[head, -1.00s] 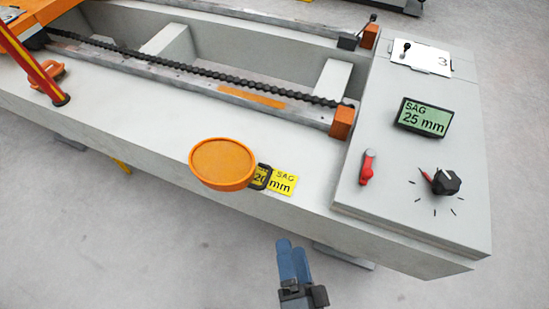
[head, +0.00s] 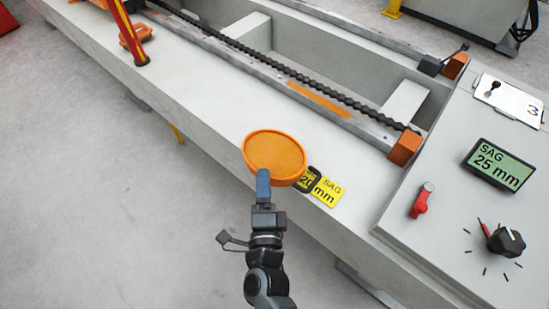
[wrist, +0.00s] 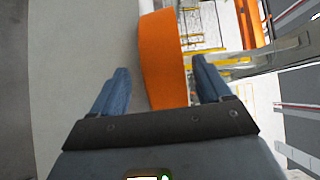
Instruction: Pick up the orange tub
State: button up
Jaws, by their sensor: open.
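In the wrist view the tub's orange side (wrist: 162,60) shows between the two open fingers (wrist: 160,68), nearer the right finger. I cannot tell whether either finger touches it. The tub's near lower side is partly hidden by my gripper in the head view.
A yellow "SAG 20 mm" label (head: 327,191) lies right of the tub, partly covered by a dark loop. A control box (head: 470,215) with a display (head: 499,163), red lever (head: 421,199) and black knob (head: 506,243) stands farther right. A chain (head: 290,72) runs behind.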

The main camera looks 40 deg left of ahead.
jog(key=shift+x, duration=1.35)
jog(key=shift+c, duration=0.3)
grip_shut()
